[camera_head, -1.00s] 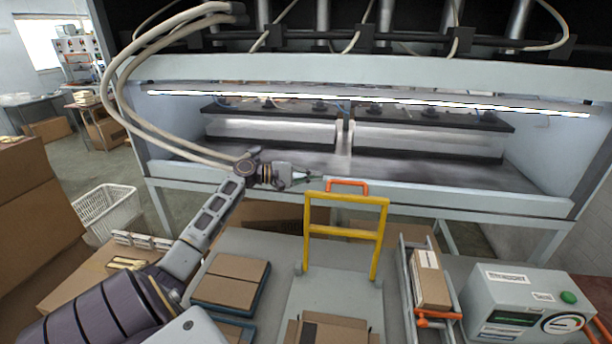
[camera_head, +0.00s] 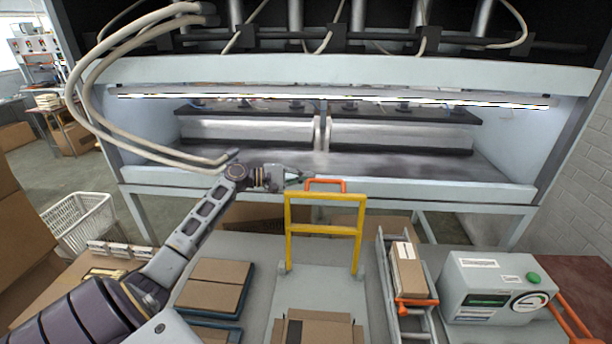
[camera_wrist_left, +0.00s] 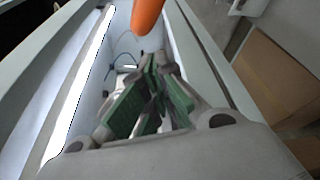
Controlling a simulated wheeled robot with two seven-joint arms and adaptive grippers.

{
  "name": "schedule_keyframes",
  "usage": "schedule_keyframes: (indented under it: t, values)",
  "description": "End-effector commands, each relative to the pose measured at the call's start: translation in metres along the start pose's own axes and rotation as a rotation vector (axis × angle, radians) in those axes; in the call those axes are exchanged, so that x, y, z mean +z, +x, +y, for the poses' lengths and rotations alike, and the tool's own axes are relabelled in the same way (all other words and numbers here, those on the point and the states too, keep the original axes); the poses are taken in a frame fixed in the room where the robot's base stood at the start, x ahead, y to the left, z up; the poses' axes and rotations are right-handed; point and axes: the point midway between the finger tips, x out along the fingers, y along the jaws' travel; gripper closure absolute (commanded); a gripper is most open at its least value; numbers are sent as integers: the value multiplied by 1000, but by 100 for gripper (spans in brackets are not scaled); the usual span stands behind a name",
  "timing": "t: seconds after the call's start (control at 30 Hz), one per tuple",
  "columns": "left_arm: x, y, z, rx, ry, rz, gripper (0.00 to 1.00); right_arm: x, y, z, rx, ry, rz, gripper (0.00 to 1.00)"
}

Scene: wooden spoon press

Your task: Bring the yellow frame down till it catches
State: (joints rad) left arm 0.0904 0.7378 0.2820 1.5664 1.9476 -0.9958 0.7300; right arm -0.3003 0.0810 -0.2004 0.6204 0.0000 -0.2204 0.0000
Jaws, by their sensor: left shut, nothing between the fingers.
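The yellow frame (camera_head: 323,230) stands upright at the far end of a grey platform (camera_head: 310,291). An orange handle (camera_head: 325,181) shows just above its top bar; it also shows in the left wrist view (camera_wrist_left: 147,14), just beyond the fingertips. My left gripper (camera_head: 304,177) is at the handle's left end, above the frame's top left corner. In the left wrist view the green-padded fingers (camera_wrist_left: 155,66) are shut with nothing between them. I cannot tell whether they touch the handle. My right gripper is out of view.
A large press with a pale front beam (camera_head: 400,193) stands behind the frame. Cardboard boxes (camera_head: 318,329) lie on the platform's near end. A narrow rack with a box (camera_head: 407,268) and a grey control box (camera_head: 497,287) stand to the right; brown boxes (camera_head: 214,283) lie left.

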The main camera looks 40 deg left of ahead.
Motion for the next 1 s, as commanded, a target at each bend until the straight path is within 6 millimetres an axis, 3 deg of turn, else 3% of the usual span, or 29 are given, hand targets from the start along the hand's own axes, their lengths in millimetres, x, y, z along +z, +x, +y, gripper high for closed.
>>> schedule_keyframes:
  t: [0.4,1.0]
  values:
    - [18,-7,0,-1,0,0,100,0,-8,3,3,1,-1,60]
    - [20,-6,0,1,4,0,100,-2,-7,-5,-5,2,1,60]
